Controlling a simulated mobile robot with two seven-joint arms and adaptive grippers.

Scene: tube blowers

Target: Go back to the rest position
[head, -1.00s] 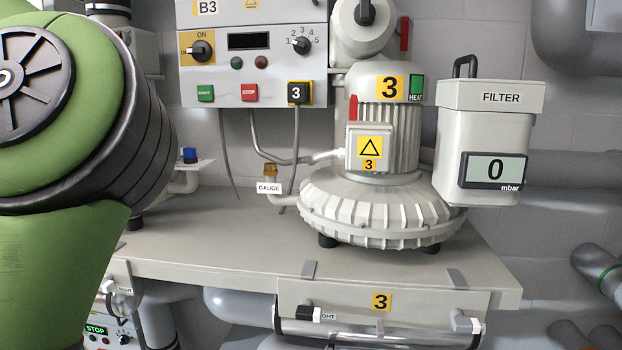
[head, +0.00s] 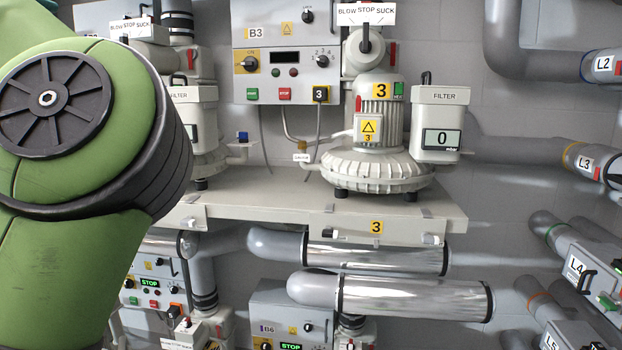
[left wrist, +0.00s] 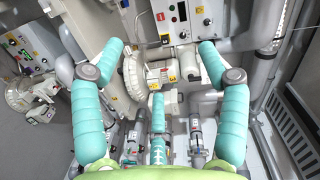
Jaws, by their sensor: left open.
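My left arm's green link (head: 75,200) fills the left side of the head view; its gripper is outside that view. In the left wrist view my left gripper (left wrist: 161,47) is open, its teal fingers spread wide with nothing between them. Blower 3 (head: 376,155) stands on a grey shelf (head: 270,198) in the head view, apart from my arm. Its filter box (head: 437,122) reads 0. My right gripper is in neither view.
Control box B3 (head: 282,55) is on the wall above the shelf. Silver pipes (head: 415,298) run below it. Pipes and labelled boxes such as L4 (head: 590,275) line the right side. Another blower's filter (head: 192,110) is partly behind my arm.

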